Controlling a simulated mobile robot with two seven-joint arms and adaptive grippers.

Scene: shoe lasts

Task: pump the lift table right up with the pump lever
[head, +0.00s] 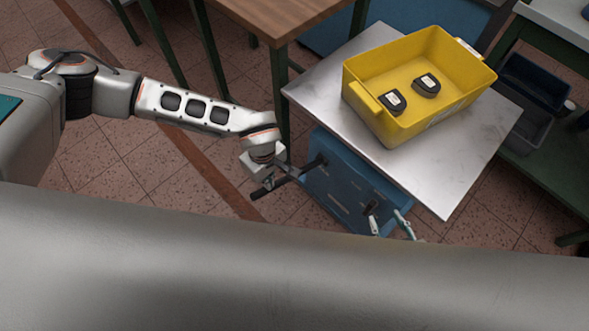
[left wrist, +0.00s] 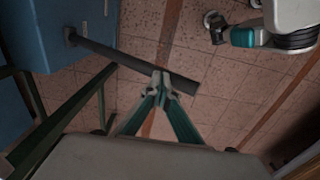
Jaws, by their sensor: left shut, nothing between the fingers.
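The lift table has a grey metal top (head: 440,190) and a blue body (head: 335,190) beneath it. The pump lever (head: 293,176) is a dark bar sticking out from the blue body toward the lower left. It also shows in the left wrist view (left wrist: 120,58). My left gripper (head: 268,184) is shut and empty at the lever's outer part. In the left wrist view its closed fingertips (left wrist: 161,82) overlap the bar near its free end; I cannot tell whether they touch it. My right gripper (head: 390,222) shows only its spread fingertips by the blue body; the rest is hidden.
A yellow crate (head: 373,105) with two dark labelled pieces (head: 426,86) stands on the table top. A wooden-topped bench (head: 270,15) is close behind my left arm. Green shelving (head: 555,165) with dark bins stands at right. Tiled floor is open at left.

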